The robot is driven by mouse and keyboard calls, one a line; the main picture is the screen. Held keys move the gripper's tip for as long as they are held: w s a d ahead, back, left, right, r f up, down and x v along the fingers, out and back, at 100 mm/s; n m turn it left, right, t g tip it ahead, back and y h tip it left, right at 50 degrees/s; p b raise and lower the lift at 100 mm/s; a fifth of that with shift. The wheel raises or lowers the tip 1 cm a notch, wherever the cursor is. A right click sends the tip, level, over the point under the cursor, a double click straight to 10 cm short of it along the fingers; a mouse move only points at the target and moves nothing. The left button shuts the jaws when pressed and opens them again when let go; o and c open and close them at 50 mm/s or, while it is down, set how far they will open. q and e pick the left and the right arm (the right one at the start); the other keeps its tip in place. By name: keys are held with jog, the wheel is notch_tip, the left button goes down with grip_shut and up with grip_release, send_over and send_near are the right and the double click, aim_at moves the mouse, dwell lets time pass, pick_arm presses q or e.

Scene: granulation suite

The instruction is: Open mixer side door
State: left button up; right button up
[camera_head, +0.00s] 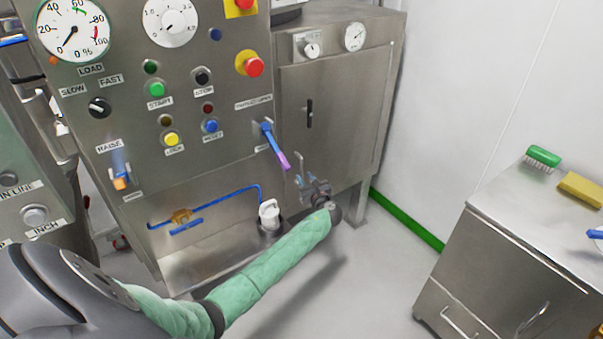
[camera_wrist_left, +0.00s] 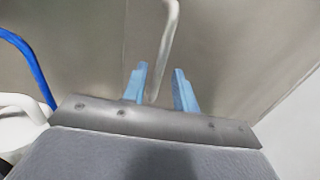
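The mixer's steel side door (camera_head: 335,120) is the flat panel on the right part of the machine, with a small black latch (camera_head: 309,113); it looks shut. My left arm, in a green sleeve, reaches in low, and its gripper (camera_head: 304,183) is in front of the lower part of the machine. In the left wrist view, the two blue fingers (camera_wrist_left: 160,90) are open. A pale metal bar handle (camera_wrist_left: 166,50) runs down between them, with gaps visible on both sides. The bar's lower end is hidden behind the gripper body. My right gripper is not in view.
A control panel (camera_head: 215,85) with buttons and a blue-purple lever (camera_head: 274,145) is left of the door. A white-capped fitting (camera_head: 269,213) stands beside my arm. A steel cabinet (camera_head: 500,255) with a green brush (camera_head: 543,156) is at right. Open floor lies between.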

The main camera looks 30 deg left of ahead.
aim_at(302, 174)
pick_arm(q)
jog(key=shift+x, duration=2.15)
grip_shut()
